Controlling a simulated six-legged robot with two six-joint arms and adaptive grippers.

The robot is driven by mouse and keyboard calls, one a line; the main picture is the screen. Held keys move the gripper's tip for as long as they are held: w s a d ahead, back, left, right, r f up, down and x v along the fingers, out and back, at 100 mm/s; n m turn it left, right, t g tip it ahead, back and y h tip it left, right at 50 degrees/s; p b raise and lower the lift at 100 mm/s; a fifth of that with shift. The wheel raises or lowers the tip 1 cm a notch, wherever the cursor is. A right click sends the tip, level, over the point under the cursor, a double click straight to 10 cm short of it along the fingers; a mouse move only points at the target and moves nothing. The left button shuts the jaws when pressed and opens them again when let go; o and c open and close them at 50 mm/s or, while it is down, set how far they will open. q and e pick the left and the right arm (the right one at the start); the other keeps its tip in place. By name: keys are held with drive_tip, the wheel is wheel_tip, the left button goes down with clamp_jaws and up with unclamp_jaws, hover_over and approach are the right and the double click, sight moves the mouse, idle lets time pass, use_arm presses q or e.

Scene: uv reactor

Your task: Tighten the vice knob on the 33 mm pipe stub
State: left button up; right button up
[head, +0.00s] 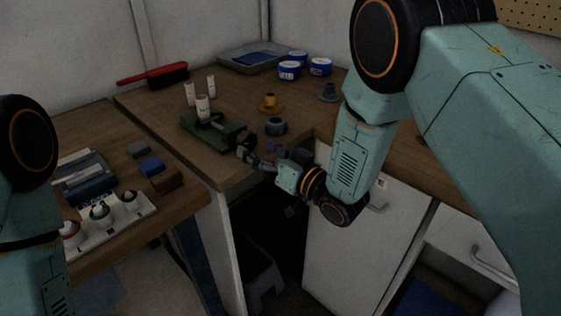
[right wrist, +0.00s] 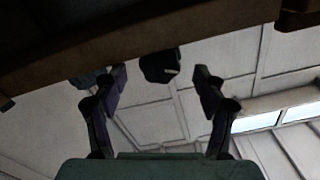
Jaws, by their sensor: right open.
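The green vice (head: 217,136) sits on the wooden bench near its front edge. A pale pipe stub (head: 203,108) stands upright at it; whether the jaws touch the stub I cannot tell. My right gripper (head: 261,155) is at the bench edge, just right of the vice, open and apparently empty. In the right wrist view, a dark rounded piece (right wrist: 160,66) shows between and beyond the open fingers; it may be the vice knob, in shadow. The knob is not clearly distinguishable in the head view. My left gripper is out of view; only part of that arm shows.
Two more pale stubs (head: 190,94) stand behind the vice. A grey ring (head: 276,126) and a yellow flanged piece (head: 269,103) are to its right. Blue-and-white tins (head: 289,71), a tray (head: 243,60) and a red-handled brush (head: 155,75) are at the back. White cabinet doors (head: 345,235) are below.

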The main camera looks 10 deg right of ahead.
drive_tip(key=v, duration=0.8)
drive_tip(key=shift+s, duration=0.15)
drive_tip(key=shift+d, duration=0.1)
